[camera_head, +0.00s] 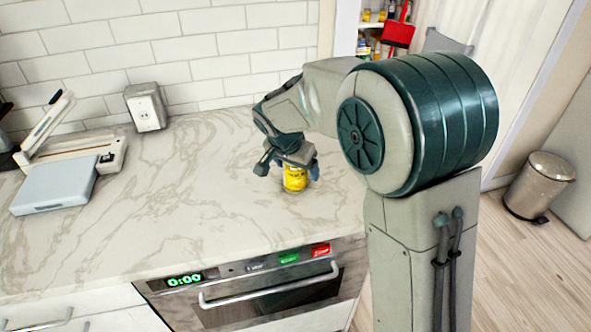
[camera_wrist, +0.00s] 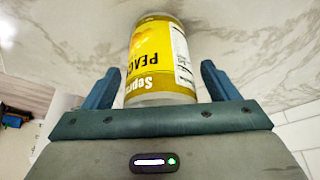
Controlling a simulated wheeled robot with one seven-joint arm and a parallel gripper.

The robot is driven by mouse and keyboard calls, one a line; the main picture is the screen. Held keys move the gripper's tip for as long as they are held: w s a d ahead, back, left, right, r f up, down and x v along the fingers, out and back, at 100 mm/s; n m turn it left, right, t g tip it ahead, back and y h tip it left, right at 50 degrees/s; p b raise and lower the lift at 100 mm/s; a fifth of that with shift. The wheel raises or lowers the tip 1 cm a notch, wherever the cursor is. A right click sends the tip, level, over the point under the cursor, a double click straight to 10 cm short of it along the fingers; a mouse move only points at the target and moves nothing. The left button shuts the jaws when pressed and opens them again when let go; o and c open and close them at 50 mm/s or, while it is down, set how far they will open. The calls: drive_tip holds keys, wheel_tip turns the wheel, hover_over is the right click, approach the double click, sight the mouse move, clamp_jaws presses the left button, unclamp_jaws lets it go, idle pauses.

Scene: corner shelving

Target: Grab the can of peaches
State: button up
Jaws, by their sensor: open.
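The can of peaches (camera_head: 295,180) is a small can with a yellow label, standing on the marble counter. In the wrist view the can (camera_wrist: 158,62) shows its label reading "PEAC", and it appears upside down in the picture. My gripper (camera_head: 289,170) is at the can from above and behind it. In the wrist view my gripper (camera_wrist: 158,88) has its two blue fingers apart, one on each side of the can, with a visible gap on both sides. The can's upper part is partly hidden by my gripper in the head view.
The marble counter (camera_head: 150,220) is clear around the can. An oven (camera_head: 260,290) is below the front edge. A trash bin (camera_head: 540,185) stands at right.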

drive_tip(key=shift+w+f, duration=0.1)
drive_tip(key=shift+f, duration=0.25)
drive_tip(key=c, duration=1.2)
drive_tip(key=shift+c, duration=0.4)
drive_tip(key=shift+r, duration=0.15)
